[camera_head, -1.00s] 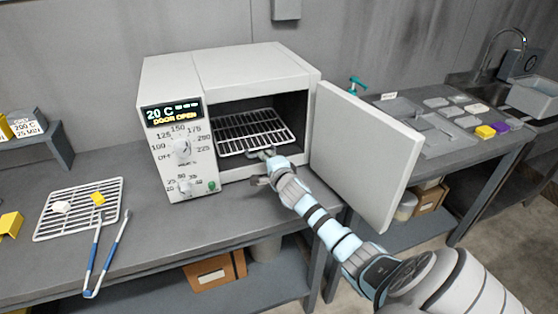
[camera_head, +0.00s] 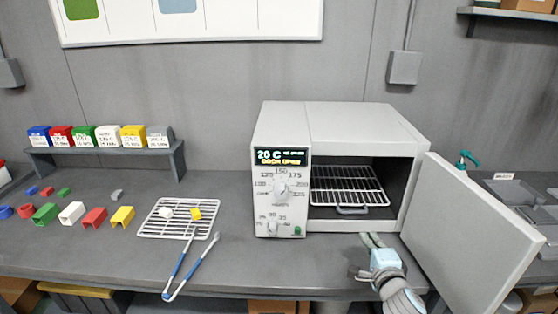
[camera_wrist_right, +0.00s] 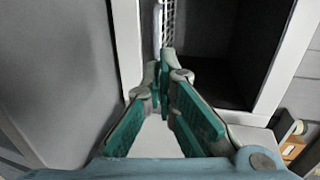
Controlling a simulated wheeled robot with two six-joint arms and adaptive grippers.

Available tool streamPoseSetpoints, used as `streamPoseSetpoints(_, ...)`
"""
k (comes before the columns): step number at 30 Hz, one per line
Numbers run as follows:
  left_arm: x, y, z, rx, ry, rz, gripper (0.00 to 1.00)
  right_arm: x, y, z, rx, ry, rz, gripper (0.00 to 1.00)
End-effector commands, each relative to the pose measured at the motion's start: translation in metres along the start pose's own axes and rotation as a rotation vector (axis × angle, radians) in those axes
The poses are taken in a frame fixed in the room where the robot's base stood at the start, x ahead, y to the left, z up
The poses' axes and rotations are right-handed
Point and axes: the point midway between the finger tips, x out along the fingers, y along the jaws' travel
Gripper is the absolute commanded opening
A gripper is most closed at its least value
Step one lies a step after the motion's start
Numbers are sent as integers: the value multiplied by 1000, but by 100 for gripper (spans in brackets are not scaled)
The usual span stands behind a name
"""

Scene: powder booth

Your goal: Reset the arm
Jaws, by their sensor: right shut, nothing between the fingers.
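My right gripper (camera_head: 370,242) is in front of the open oven (camera_head: 283,140), just below the front edge of its chamber. In the right wrist view its green-padded fingers (camera_wrist_right: 163,75) meet at the tips with nothing between them. The oven rack (camera_head: 345,187) lies inside the chamber, with a handle at its front, apart from my fingers. The oven door (camera_head: 478,235) stands wide open to the right of my right arm. The display reads 20 C and DOOR OPEN. My left gripper is out of view.
A wire rack (camera_head: 180,230) with a white and a yellow piece lies left of the oven. Blue-handled tongs (camera_head: 188,265) rest by it. Several coloured blocks and a shelf of labelled samples (camera_head: 100,150) are farther left. The counter between tongs and oven is clear.

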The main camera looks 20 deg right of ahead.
Motion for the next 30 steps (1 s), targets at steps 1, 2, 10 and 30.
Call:
streamPoseSetpoints(1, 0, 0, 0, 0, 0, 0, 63, 0, 0, 0, -1, -1, 1, 0)
streamPoseSetpoints(2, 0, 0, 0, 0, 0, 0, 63, 0, 2, 1, -8, 0, 5, 0)
streamPoseSetpoints(10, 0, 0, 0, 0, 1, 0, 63, -77, 99, 18, -637, -69, 351, 0)
streamPoseSetpoints(30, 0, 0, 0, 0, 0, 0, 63, -258, 279, 52, -1744, -1053, 676, 0)
